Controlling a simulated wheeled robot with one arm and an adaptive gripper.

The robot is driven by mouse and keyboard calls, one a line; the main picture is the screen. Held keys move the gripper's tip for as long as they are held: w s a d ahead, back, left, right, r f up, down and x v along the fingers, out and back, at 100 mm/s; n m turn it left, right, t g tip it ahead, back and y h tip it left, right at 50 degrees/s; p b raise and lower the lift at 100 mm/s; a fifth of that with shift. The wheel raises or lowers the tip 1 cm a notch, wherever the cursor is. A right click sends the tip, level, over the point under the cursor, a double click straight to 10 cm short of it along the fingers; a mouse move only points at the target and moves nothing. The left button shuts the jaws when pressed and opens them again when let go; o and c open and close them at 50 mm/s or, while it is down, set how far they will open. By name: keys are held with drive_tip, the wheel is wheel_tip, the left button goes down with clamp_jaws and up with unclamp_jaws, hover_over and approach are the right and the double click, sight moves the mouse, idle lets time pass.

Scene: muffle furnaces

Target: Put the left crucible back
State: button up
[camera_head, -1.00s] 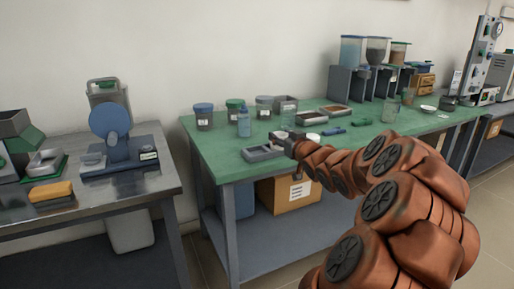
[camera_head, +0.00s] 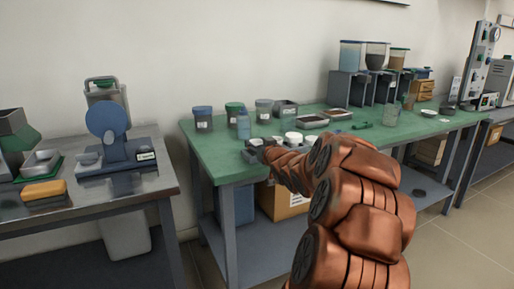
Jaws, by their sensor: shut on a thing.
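My gripper (camera_head: 258,145) is at the left front of the green-topped table, at the end of my brown arm. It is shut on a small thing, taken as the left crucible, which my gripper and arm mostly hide. The gripper is over or at a grey tray (camera_head: 249,156); whether the held thing touches the tray cannot be told. A white round piece (camera_head: 293,137) stands just right of the gripper, with a smaller pale piece (camera_head: 278,140) between them.
The table's left front corner is clear.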

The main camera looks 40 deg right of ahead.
drive_tip(key=shift+f, duration=0.1)
drive_tip(key=o, duration=0.9)
drive_tip(key=shift+r, duration=0.25)
drive_tip(key=p+v, duration=0.2)
drive_tip(key=v, duration=1)
drive_tip(key=shift+f, duration=0.15)
